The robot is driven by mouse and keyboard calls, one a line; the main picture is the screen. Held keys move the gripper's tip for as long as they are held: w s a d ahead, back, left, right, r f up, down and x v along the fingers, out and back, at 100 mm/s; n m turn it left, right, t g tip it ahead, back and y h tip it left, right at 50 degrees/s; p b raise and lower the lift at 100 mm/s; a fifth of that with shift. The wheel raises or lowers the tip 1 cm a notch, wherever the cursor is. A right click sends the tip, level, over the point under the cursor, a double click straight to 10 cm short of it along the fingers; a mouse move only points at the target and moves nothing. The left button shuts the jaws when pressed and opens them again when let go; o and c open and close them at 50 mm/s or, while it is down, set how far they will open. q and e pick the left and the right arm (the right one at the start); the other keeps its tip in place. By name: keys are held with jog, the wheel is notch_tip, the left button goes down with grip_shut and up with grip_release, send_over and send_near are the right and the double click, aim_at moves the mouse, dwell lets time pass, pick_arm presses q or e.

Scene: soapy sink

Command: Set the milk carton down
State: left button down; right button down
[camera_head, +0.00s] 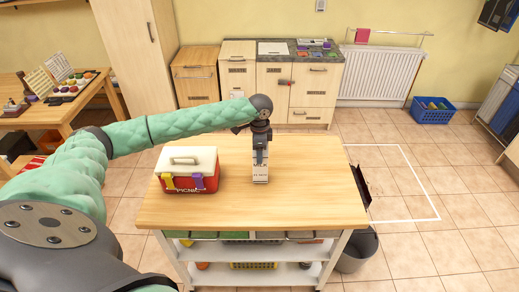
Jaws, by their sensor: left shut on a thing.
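The milk carton (260,174) is a small white and grey box with dark lettering. It stands upright over the middle of the wooden trolley top (285,205), to the right of the picnic box. My left gripper (261,150) points down and is shut on the upper part of the carton, hiding its top. I cannot tell whether the carton's base touches the wood. My right gripper is not in view.
A red and white picnic box (188,170) stands on the trolley's left side. The trolley top right of the carton is clear. A dark bin (357,250) stands on the floor by the trolley's right side. Cabinets (290,85) line the back wall.

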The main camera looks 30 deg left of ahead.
pick_arm(q)
jog(key=shift+f, duration=0.15)
jog(key=c, duration=0.8)
grip_release()
jog(key=shift+f, duration=0.15)
jog(key=shift+c, duration=0.2)
jog(key=o, duration=0.3)
